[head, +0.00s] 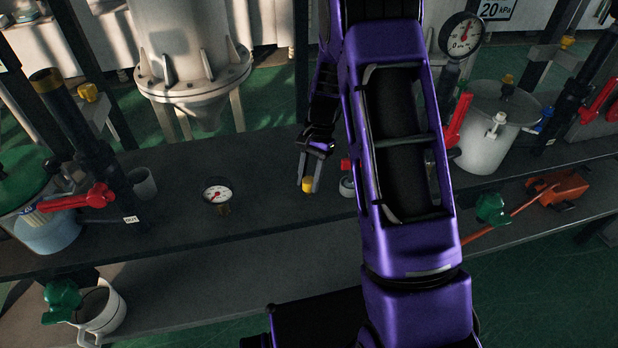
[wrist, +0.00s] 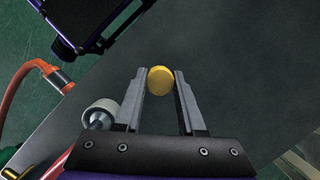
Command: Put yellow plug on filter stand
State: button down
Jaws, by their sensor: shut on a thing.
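My gripper (head: 312,172) hangs over the middle of the dark upper shelf and is shut on a small yellow plug (head: 307,185). In the wrist view the round yellow end of the plug (wrist: 160,80) shows between the two fingertips (wrist: 160,88). I cannot tell for sure whether the plug is clear of the shelf. I cannot tell which thing is the filter stand. A small light cup-like thing (head: 347,187) stands just right of my gripper, partly hidden by my arm. A white round thing (wrist: 100,113) shows beside the left finger in the wrist view.
A gauge (head: 218,192) lies on the shelf left of my gripper, near a grey cup (head: 143,182). A lidded white pot (head: 497,125) and a red-handled valve (head: 458,120) stand right of my arm. The shelf (head: 262,215) around the gauge is clear.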

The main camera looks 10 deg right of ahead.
jog(key=shift+f, duration=0.4)
jog(key=shift+c, duration=2.1)
grip_release()
jog(key=shift+r, duration=0.1)
jog(key=p+v, duration=0.2)
jog(key=v, duration=1.5)
jog(key=shift+d+r, duration=0.1)
